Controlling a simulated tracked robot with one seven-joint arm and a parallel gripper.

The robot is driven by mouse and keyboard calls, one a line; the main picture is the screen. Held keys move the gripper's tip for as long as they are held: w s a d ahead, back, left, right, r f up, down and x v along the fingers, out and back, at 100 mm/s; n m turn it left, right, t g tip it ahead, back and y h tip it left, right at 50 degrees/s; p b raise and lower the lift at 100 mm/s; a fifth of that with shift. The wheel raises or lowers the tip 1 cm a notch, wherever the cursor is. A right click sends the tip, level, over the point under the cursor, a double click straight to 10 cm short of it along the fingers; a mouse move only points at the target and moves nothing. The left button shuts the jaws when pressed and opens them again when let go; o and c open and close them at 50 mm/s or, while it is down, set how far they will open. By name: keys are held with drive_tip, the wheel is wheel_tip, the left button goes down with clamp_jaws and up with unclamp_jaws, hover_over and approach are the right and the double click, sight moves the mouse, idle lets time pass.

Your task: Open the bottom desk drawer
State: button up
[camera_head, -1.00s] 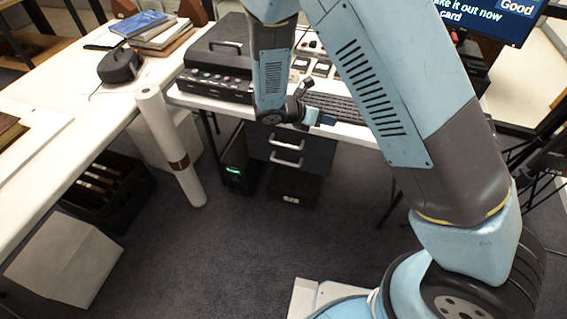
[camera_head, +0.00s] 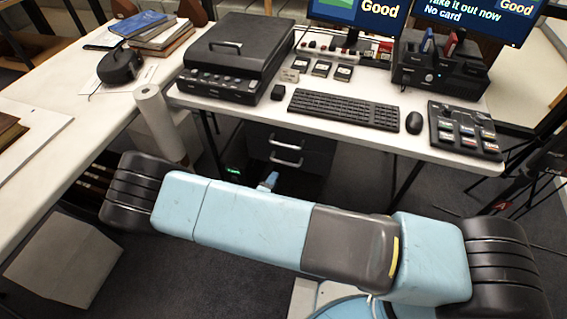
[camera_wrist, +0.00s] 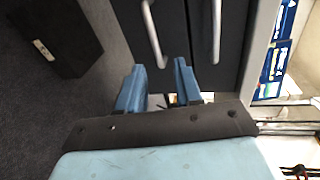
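Under the desk are two dark drawers with pale bar handles. In the head view the bottom drawer's handle (camera_head: 286,161) sits below the top drawer's handle (camera_head: 286,143); both drawers look closed. The wrist view is turned sideways: the bottom handle (camera_wrist: 154,35) is on the left and the top handle (camera_wrist: 216,30) on the right. My gripper (camera_wrist: 158,78) has its two blue fingers apart, with nothing between them. The bottom handle lies just ahead of the gap, apart from the fingertips. In the head view my gripper (camera_head: 268,181) is mostly hidden by my arm.
A dark box (camera_wrist: 55,35) with a pale label stands on the floor near the drawers. A computer tower (camera_head: 233,165) with a green light is left of them. A white roll (camera_head: 160,125) stands further left. The desk (camera_head: 385,142) overhangs the drawers.

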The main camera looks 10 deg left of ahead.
sight(283, 162)
drive_tip(key=shift+n+y, duration=0.5)
drive_tip(key=shift+n, duration=0.1)
drive_tip(key=x, duration=0.9)
drive_tip(key=f+x, duration=0.1)
drive_tip(key=x, duration=0.3)
drive_tip(key=shift+w, duration=0.15)
clamp_jaws()
drive_tip(key=shift+f, duration=0.1)
